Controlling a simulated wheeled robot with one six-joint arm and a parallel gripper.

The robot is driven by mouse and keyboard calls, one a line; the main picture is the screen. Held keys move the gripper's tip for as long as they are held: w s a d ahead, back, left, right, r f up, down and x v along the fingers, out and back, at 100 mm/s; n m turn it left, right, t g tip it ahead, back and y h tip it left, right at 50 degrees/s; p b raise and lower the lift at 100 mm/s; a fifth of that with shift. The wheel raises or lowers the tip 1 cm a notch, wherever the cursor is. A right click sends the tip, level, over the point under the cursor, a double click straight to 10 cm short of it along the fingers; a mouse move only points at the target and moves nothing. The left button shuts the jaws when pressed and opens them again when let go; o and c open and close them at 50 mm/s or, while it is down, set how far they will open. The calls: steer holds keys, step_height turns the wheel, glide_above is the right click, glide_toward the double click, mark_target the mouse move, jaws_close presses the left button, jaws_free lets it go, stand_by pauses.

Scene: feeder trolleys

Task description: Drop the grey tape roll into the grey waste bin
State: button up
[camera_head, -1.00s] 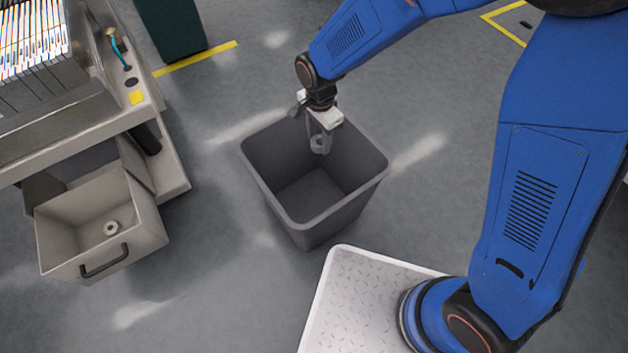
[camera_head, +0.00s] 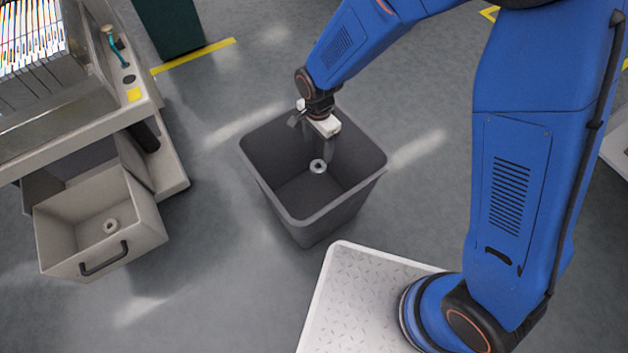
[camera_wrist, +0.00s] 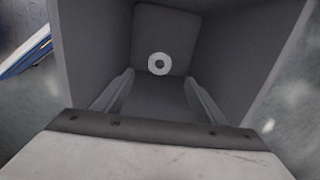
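The grey tape roll (camera_head: 318,166) is a small light-grey ring inside the grey waste bin (camera_head: 257,178), below my gripper and apart from it. I cannot tell whether it rests on the bin's bottom or is still falling. The roll also shows in the wrist view (camera_wrist: 159,64), beyond the fingertips, with the bin walls around it. My gripper (camera_head: 324,150) points down into the bin's mouth. In the wrist view its two fingers (camera_wrist: 160,78) stand apart with nothing between them.
A white tread-plate platform (camera_head: 345,300) lies in front of the bin. Grey floor surrounds the bin.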

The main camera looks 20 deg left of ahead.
steer(key=shift+r, duration=0.1)
step_height(320, 180, up, 17)
steer(key=shift+r, duration=0.15)
stand_by(0.6)
stand_by(0.3)
